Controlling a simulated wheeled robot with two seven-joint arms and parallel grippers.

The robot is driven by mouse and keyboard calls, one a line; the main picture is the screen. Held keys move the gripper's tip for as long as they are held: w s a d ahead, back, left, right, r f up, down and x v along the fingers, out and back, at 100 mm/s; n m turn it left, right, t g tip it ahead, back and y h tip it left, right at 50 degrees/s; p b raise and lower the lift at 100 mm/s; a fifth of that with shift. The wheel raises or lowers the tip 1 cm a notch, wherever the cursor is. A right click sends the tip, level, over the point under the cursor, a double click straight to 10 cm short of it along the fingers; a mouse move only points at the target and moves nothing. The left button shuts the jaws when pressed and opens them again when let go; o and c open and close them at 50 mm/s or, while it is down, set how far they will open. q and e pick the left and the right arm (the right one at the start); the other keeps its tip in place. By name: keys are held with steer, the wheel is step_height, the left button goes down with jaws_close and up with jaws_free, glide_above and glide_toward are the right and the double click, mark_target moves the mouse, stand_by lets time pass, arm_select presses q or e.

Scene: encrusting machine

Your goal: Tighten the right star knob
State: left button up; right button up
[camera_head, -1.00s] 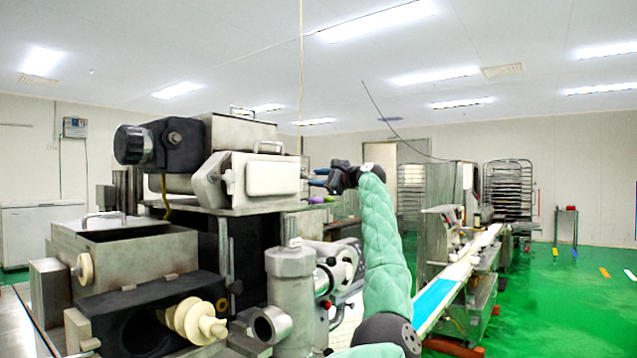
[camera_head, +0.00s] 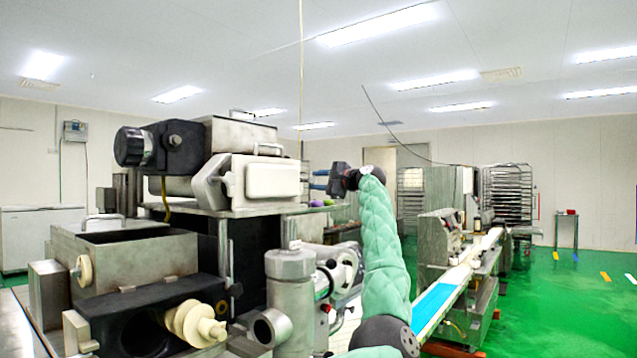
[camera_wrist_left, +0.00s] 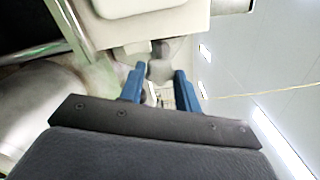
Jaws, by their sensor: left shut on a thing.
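My left gripper (camera_head: 319,180) is at the right end of the white block (camera_head: 272,180) on the machine, its blue fingers pointing left toward it. In the left wrist view the gripper (camera_wrist_left: 160,85) has its two blue fingers on either side of a grey star knob (camera_wrist_left: 160,66), shut on it. The knob sits at the edge of the pale block (camera_wrist_left: 165,24). In the head view this right knob cannot be made out behind the block and fingers. Another pale knob (camera_head: 228,184) shows at the block's left end. My right gripper is not in view.
The steel hopper box (camera_head: 125,257) and a cream auger (camera_head: 195,322) stand at the front left. A steel cylinder (camera_head: 291,300) stands below the block, near my left arm. A conveyor (camera_head: 458,270) runs along the right. Green floor (camera_head: 570,310) is open at the far right.

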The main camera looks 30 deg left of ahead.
arm_select(q)
steer(key=o, duration=1)
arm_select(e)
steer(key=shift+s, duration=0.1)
arm_select(q)
steer(key=shift+d+f+b, duration=0.15)
steer(key=shift+d+b, duration=0.15)
steer(key=shift+d, duration=0.3)
steer(key=d, duration=0.2)
steer(key=d+b, duration=0.1)
steer(key=d, duration=0.3)
steer(key=shift+s+d, duration=0.3)
steer(key=shift+d, duration=0.05)
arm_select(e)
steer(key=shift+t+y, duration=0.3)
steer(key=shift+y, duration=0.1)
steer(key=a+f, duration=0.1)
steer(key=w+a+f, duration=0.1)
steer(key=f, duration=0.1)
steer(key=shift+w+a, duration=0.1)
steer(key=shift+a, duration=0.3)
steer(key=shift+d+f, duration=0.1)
